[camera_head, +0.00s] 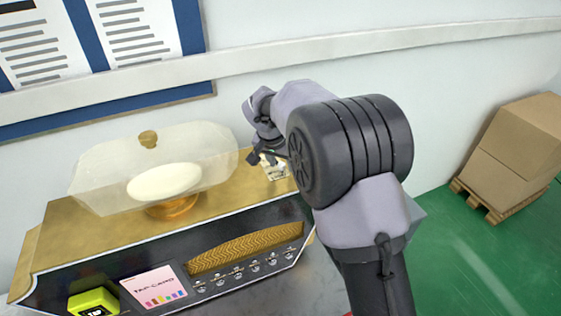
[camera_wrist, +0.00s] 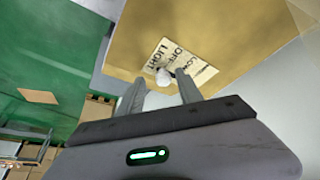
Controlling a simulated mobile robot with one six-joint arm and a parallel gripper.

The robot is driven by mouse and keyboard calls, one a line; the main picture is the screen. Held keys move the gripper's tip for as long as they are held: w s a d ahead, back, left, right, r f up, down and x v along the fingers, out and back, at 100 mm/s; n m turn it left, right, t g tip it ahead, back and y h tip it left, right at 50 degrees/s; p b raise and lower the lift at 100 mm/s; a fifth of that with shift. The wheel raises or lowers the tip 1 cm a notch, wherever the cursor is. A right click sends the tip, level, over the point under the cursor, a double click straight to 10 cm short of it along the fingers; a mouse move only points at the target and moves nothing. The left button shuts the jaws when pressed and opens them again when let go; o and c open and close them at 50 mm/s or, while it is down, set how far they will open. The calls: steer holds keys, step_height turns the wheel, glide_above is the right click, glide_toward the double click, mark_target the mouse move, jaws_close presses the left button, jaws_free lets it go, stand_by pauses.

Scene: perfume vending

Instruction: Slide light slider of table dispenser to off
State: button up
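The table dispenser (camera_head: 110,232) has a gold top and a black front with a row of small knobs. Its light slider shows in the wrist view as a small pale round knob (camera_wrist: 163,77). It sits on a cream label (camera_wrist: 190,67) reading LIGHT, with OFF and LOW legible and the rest too small or hidden. The label also shows in the head view (camera_head: 276,172), partly behind my arm. My gripper (camera_head: 262,158) is over the right end of the gold top. In the wrist view my gripper (camera_wrist: 160,77) has its fingers apart, the knob appearing between their tips; contact cannot be told.
A clear cover (camera_head: 105,170) over a white oval (camera_head: 164,182) stands left of my gripper. A lime-green box (camera_head: 93,302) and a pink card (camera_head: 153,287) are at the dispenser's front. The wall is close behind. Cardboard boxes (camera_head: 515,150) stand on a pallet at right.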

steer(key=shift+a+r, duration=0.1)
steer(key=shift+r, duration=0.25)
steer(key=p+v, duration=0.3)
steer(key=v, duration=1.3)
steer(key=shift+s+r, duration=0.3)
steer(key=shift+s, duration=0.05)
steer(key=s+d+f+y+b, duration=0.2)
steer(key=s+d+f+b, duration=0.1)
steer(key=s+d+b, duration=0.65)
steer(key=s+f+b, duration=0.2)
steer(key=s+f, duration=0.2)
steer(key=s, duration=0.3)
steer(key=s+d+f+t+y+b, duration=0.1)
steer(key=s+f+b, duration=0.1)
steer(key=s+f, duration=0.2)
steer(key=s+d+f+b, duration=0.1)
steer(key=s+f, duration=0.3)
steer(key=s, duration=0.6)
steer(key=shift+f+t+y+b, duration=0.25)
steer(key=shift+t+y+b, duration=0.15)
steer(key=shift+b, duration=0.25)
